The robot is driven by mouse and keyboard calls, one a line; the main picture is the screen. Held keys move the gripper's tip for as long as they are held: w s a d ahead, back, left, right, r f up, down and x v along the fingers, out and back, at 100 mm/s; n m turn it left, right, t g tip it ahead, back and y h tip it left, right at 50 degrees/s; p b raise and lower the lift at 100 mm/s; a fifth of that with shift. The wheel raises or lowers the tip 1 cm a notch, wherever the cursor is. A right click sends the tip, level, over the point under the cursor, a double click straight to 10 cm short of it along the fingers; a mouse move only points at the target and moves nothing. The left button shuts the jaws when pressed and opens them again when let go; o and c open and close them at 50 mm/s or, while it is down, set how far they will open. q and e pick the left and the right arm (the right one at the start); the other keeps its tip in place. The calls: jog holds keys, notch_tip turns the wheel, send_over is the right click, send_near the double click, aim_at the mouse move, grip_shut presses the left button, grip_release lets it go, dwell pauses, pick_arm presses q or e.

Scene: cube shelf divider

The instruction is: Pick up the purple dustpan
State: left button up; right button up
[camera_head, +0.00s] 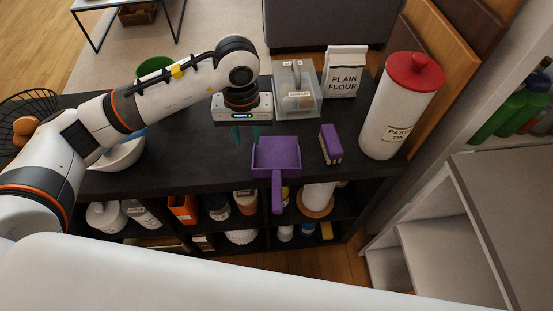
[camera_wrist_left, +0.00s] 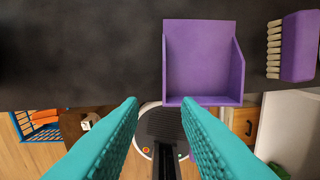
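The purple dustpan (camera_head: 277,154) lies on the dark shelf top, its handle pointing toward me past the front edge. Its pan also shows in the left wrist view (camera_wrist_left: 200,55), right of centre; its handle is not clear there and may be behind the right finger. My left gripper (camera_head: 246,139) is above the shelf top, just left of the pan, with its teal fingers pointing down. In the left wrist view the fingers (camera_wrist_left: 160,106) are spread apart with nothing between them. My right gripper is not in view.
A purple brush (camera_head: 330,144) with pale bristles lies right of the dustpan. A clear container (camera_head: 310,100), a flour bag (camera_head: 345,72) and a tall white canister (camera_head: 400,110) stand behind and right. A white bowl (camera_head: 125,155) is at left. The shelf compartments below hold several items.

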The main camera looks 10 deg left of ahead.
aim_at(277, 170)
pick_arm(q)
jog(key=shift+w+d+f+p, duration=0.1)
jog(key=shift+w+f+p, duration=0.2)
jog(key=shift+f, duration=1.3)
jog(key=shift+w+a+f+p, duration=0.15)
jog(key=shift+f+p, duration=0.2)
jog(key=shift+f, duration=1.25)
jog(key=shift+w+d+f+p, duration=0.2)
jog(key=shift+f+p, duration=0.15)
jog(key=shift+f, duration=1.25)
grip_shut()
